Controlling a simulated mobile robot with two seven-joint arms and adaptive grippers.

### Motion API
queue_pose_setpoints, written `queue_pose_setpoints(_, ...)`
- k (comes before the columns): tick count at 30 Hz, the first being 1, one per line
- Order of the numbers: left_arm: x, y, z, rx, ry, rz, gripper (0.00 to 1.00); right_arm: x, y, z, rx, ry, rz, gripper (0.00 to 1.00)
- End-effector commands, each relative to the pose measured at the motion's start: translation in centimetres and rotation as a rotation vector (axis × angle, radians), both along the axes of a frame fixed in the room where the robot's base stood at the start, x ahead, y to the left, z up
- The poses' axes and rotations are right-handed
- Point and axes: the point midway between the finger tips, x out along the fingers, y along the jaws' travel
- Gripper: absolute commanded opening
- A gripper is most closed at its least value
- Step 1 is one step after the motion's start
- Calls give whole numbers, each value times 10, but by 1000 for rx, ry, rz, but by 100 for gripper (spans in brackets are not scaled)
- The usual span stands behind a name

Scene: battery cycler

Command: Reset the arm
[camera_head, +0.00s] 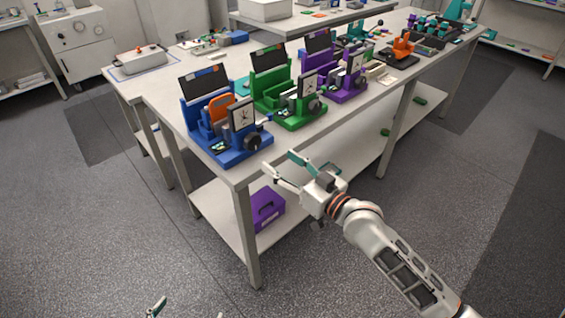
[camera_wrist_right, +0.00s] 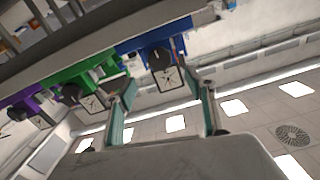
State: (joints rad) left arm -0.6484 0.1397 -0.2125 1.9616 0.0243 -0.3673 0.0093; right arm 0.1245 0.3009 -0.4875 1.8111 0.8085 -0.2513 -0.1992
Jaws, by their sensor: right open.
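My right arm (camera_head: 400,262) reaches in from the lower right of the head view. My right gripper (camera_head: 279,163) is open and empty, in front of the table's near edge beside the blue fixture (camera_head: 240,152). In the right wrist view the two fingers of the right gripper (camera_wrist_right: 163,90) stand apart with nothing between them. Of my left gripper (camera_head: 187,310), only two separated fingertips show at the bottom edge of the head view; the rest is out of frame.
The blue fixture, a green fixture (camera_head: 270,97) and a purple fixture (camera_head: 337,84) stand in a row on the white table (camera_head: 172,97). A purple box (camera_head: 266,209) sits on the lower shelf. The floor (camera_head: 110,240) left of the table is clear.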

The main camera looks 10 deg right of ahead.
Motion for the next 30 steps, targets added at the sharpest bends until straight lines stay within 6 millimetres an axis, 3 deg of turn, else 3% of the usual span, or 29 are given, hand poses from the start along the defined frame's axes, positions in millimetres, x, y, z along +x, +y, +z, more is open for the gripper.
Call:
queue_pose_setpoints(10, 0, 0, 0, 0, 0, 0, 100, 0, 0, -1, -1, 1, -1, 55)
queue_pose_setpoints(14, 0, 0, 0, 0, 0, 0, 100, -10, -4, -18, -16, 22, -16, 55)
queue_pose_setpoints(20, 0, 0, 0, 0, -1, 0, 100, -64, -30, -99, -118, 126, -100, 55)
queue_pose_setpoints(24, 0, 0, 0, 0, 0, 0, 100, -122, -60, -163, -230, 223, -176, 55)
queue_pose_setpoints(30, 0, 0, 0, 0, 0, 0, 100, -204, -104, -229, -393, 349, -256, 55)
